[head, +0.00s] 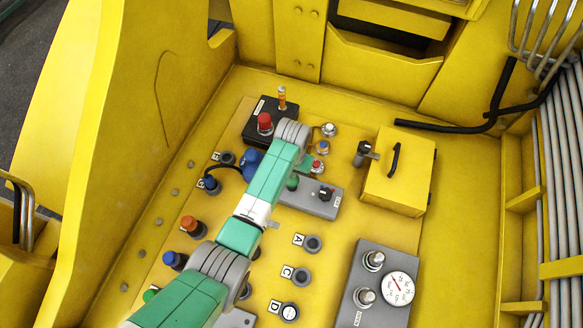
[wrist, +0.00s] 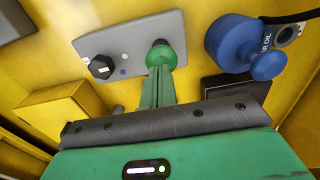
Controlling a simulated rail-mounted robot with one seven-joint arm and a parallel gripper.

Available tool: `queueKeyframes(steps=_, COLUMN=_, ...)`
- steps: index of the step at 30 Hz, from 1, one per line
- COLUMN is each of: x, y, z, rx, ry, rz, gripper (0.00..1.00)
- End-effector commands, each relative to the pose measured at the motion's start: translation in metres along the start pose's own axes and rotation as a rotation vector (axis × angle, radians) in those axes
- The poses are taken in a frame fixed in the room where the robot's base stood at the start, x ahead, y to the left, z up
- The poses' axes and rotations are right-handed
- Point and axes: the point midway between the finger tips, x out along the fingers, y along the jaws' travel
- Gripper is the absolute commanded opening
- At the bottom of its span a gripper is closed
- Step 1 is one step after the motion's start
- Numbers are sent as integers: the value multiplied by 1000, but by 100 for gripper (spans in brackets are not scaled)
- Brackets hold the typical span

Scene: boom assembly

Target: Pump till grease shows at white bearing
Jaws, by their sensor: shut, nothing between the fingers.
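My gripper (wrist: 160,72) is shut and empty. In the wrist view its fingertips are at the green button (wrist: 160,55) on a grey control box (wrist: 140,38); I cannot tell whether they touch it. The green button also shows in the head view (head: 292,183), beside my arm, on the same grey box (head: 318,202), which carries a black knob (head: 325,194) as well. Behind it stand small metal fittings with coloured collars: a pale one (head: 329,129), a blue one (head: 323,147) and a red one (head: 318,165). I cannot tell which is the white bearing, and no grease is discernible.
A blue rounded part (wrist: 235,42) with a cable is right of the button in the wrist view. A yellow box (head: 398,180) with a black handle stands right. A black box (head: 262,122) with a red button lies behind my arm. A gauge panel (head: 375,290) is front right.

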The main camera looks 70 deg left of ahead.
Motion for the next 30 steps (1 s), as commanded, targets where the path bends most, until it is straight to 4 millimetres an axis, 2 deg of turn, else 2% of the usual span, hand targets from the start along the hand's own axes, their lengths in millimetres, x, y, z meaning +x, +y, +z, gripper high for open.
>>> queueKeyframes(steps=6, x=-51, y=0, z=-2, rx=-1, ry=10, rz=1, gripper=0)
queueKeyframes(steps=12, x=-83, y=0, z=-2, rx=-1, ry=7, rz=1, gripper=0)
queueKeyframes(steps=18, x=-94, y=0, z=-2, rx=-2, ry=6, rz=0, gripper=0)
queueKeyframes(steps=30, x=-94, y=0, z=-2, rx=-1, ry=6, rz=0, gripper=0)
